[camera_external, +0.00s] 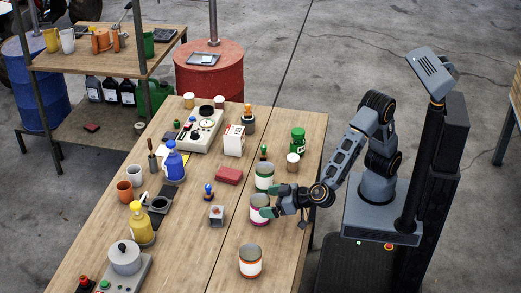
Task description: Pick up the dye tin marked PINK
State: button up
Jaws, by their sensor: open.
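Three similar tins with coloured bands stand in a row near the table's right side. The tin with the pink-magenta band (257,214) is the middle one. A green-banded tin (264,178) stands just behind it and an orange-banded tin (250,262) stands apart in front. The lettering on the tins is too small to read. My gripper (266,202) reaches in from the right at the pink-banded tin, its open fingers at the tin's upper part. The fingers hide part of this tin, and I cannot tell whether they touch it.
A brown jar (292,162) and a green bottle (298,141) stand behind my arm. The wooden table (205,255) is clear between the pink-banded and orange-banded tins.

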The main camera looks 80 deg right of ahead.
aim_at(260, 202)
jog(key=shift+p+x, duration=0.3)
jog(key=shift+x, duration=1.6)
jog(key=shift+d, duration=0.15)
jog(key=shift+r, duration=0.1)
jog(key=c, duration=1.3)
jog(key=shift+r, duration=0.15)
